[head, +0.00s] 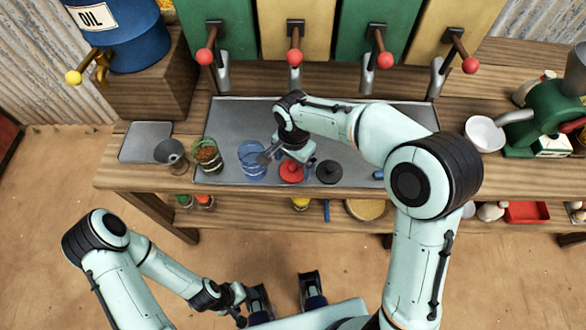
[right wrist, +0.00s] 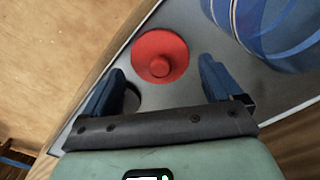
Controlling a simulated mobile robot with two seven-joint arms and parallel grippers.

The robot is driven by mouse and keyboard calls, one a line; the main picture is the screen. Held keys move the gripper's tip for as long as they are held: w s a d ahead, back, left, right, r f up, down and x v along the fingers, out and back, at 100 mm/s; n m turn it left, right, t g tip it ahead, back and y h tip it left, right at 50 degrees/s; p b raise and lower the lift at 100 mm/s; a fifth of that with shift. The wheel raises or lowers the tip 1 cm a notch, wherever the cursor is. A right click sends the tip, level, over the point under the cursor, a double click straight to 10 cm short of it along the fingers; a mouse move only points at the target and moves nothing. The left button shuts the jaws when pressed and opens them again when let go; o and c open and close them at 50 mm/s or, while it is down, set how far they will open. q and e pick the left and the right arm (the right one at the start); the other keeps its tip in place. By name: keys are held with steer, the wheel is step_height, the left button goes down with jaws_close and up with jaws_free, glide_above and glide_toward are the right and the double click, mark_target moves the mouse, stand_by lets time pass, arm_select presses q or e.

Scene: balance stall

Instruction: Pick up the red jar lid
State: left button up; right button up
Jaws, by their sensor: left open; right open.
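The red jar lid (head: 291,173) lies flat on the grey tray on the counter, near its front edge. In the right wrist view the lid (right wrist: 160,57) is a red disc with a round knob, at and just beyond the fingertips. My right gripper (right wrist: 162,68) is open, with a finger towards each side of the lid and nothing held; in the head view this gripper (head: 277,161) is above and beside the lid, partly covering it. My left gripper (head: 239,312) is open and low in front of the counter, away from the lid.
A blue transparent jar (head: 251,160) stands left of the lid, near the right gripper. A black lid (head: 329,172) lies to its right. A filled glass jar (head: 206,155) and a grey funnel (head: 171,155) stand further left. Red-knobbed levers (head: 294,57) hang behind the tray (head: 228,112).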

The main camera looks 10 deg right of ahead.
step_height(320, 180, down, 2)
steer(key=shift+f, duration=0.1)
steer(key=c, duration=0.8)
